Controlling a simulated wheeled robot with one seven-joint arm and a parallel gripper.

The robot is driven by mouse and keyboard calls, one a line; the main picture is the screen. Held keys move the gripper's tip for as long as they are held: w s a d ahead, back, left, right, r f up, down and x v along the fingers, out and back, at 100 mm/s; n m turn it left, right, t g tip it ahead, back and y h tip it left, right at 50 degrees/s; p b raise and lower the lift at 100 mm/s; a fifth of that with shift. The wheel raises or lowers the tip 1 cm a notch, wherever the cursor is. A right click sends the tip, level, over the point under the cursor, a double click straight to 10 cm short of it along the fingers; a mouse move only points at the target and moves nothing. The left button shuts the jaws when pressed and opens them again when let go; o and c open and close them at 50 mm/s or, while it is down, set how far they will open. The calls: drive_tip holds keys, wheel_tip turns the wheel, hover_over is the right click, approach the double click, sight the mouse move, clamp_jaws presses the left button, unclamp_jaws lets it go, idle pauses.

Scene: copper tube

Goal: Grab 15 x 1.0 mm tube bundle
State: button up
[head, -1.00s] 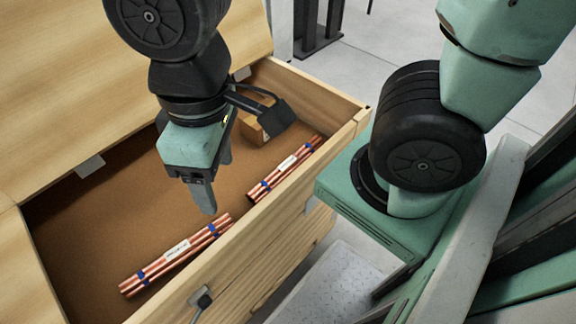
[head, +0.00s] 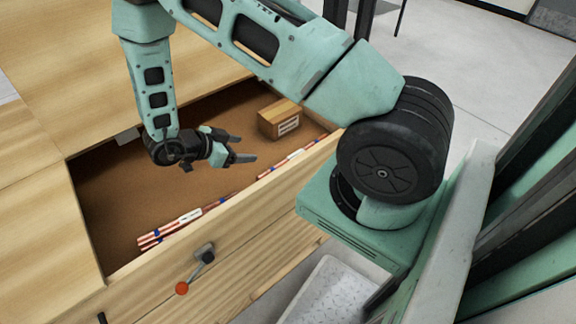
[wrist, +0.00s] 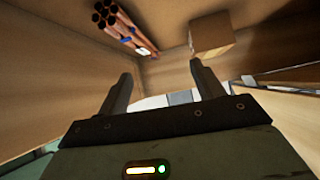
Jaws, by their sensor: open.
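Two bundles of copper tubes with blue bands and white labels lie along the drawer's front wall. The near bundle (head: 183,222) is at the lower left in the head view, and the far bundle (head: 292,160) is further right, partly hidden by the front wall. I cannot read either size label. My gripper (head: 247,149) is open and empty, turned sideways inside the drawer, apart from both bundles. In the wrist view, one bundle (wrist: 122,25) shows its tube ends at the top, beyond the open fingers (wrist: 161,75); I cannot tell which bundle it is.
The open wooden drawer (head: 225,235) has a brown floor with free room in the middle. A small cardboard box (head: 280,120) stands at the far end and also shows in the wrist view (wrist: 211,36). A handle with an orange-red tip (head: 182,288) juts from the drawer front.

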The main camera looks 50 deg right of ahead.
drive_tip(key=s+d+m+g, duration=0.1)
drive_tip(key=s+g, duration=0.1)
drive_tip(key=s, duration=0.2)
approach(295, 154)
drive_tip(key=shift+h, duration=0.3)
drive_tip(key=x, duration=0.4)
drive_tip(key=shift+s+f, duration=0.15)
drive_tip(key=shift+s, duration=0.3)
drive_tip(key=shift+w+b+x, duration=0.15)
drive_tip(key=shift+x, duration=1.3)
drive_tip(key=shift+w+b+x, duration=0.15)
drive_tip(key=shift+x, duration=1.3)
drive_tip(key=shift+f, duration=0.15)
clamp_jaws()
